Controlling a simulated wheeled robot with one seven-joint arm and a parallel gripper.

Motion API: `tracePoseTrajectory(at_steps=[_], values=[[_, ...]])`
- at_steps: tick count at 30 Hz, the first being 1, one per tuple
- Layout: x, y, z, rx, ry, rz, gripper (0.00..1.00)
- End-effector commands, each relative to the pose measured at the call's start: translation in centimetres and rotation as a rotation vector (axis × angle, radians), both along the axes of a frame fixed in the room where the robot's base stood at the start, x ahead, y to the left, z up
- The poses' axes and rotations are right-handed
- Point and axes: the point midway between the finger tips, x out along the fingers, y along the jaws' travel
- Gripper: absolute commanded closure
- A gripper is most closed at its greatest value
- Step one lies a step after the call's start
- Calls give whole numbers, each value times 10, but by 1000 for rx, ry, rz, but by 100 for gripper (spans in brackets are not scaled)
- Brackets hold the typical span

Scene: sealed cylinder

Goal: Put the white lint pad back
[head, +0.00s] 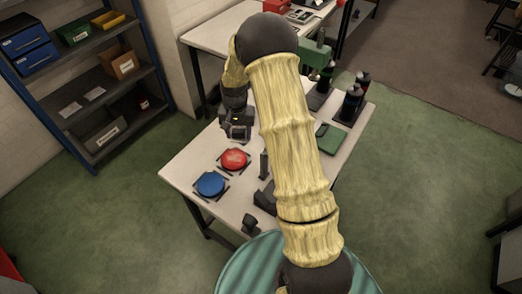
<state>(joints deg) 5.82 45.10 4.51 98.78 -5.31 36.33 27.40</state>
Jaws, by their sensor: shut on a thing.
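My gripper (237,134) hangs pointing down over the far left part of the white worktable (178,172), behind the red pad. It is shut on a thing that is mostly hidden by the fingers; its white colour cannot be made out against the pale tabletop. A red round pad (233,158) and a blue round pad (210,184) lie on dark square holders in a row nearer to me. No white pad shows clearly, nor does an empty holder.
My arm hides the table's middle. Dark bottles (351,103) and a green flat item (331,138) stand to the right. Small dark fixtures (264,165) rise right of the pads. A blue-framed shelf (95,85) stands left, apart from the table.

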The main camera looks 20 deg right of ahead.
Motion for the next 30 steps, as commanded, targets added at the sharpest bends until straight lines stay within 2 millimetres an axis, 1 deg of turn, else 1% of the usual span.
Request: tracePoseTrajectory(at_steps=[1, 6, 9, 11, 14, 20, 23, 26, 30], values=[[8, -15, -10, 0, 2, -73, 68], [31, -67, -44, 0, 1, -353, 68], [39, -89, -59, 0, 0, -473, 68], [41, -96, -64, 0, 0, -515, 68], [42, -100, -66, 0, -1, -540, 68], [42, -100, -66, -1, -1, -538, 68], [42, -100, -69, 0, 0, -537, 68], [41, -100, -80, -1, 3, -536, 68], [41, -99, -103, -1, 4, -536, 68]])
